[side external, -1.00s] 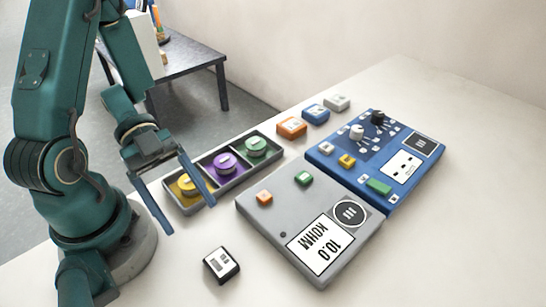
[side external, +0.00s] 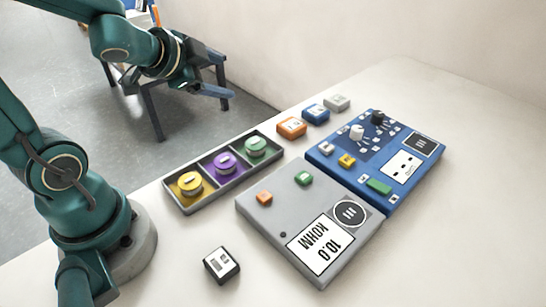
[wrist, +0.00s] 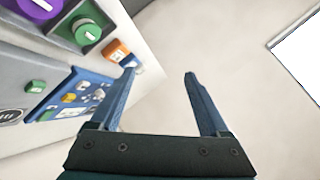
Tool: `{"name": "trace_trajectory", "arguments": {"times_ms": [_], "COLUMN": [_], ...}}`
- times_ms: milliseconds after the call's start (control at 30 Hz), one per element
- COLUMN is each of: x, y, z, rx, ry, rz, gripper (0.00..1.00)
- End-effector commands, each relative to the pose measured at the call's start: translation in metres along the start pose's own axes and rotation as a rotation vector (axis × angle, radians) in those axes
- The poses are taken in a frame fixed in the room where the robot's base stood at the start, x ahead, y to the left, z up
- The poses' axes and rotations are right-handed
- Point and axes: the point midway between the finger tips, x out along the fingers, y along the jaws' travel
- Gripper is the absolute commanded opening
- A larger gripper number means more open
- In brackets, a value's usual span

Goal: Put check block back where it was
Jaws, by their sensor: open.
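A small black block with a white marked face (side external: 222,264) lies on the table at the front, left of the grey meter. I cannot tell whether it is the check block; no label says so. An orange block (side external: 291,127), a blue block (side external: 316,113) and a light grey block (side external: 337,102) stand in a row at the back table edge. My gripper (side external: 226,76) is raised beyond the back edge, far from the black block. In the wrist view its fingers (wrist: 160,75) are spread with nothing between them. The left finger partly hides the row of blocks.
A tray (side external: 198,208) holds yellow, purple and green discs in separate compartments. The grey meter (side external: 270,228), reading 10.0 KOHM, and a blue panel (side external: 325,160) with knobs lie side by side. A dark side table (side external: 157,75) stands behind. The table's right side is clear.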

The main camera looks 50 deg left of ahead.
Motion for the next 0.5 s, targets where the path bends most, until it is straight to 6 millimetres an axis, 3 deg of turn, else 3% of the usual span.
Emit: {"name": "trace_trajectory", "arguments": {"times_ms": [100, 233, 400, 500], "x": [-0.033, -0.070, -0.111, -0.125], "y": [0.007, 0.043, 0.092, 0.108], "z": [0.005, 0.012, 0.011, 0.010], "rx": [-0.219, -0.435, -0.588, -0.620], "ry": [-0.104, -0.210, -0.292, -0.316], "rz": [-0.020, 0.091, 0.292, 0.367], "gripper": [0.79, 0.79, 0.79, 0.79]}}
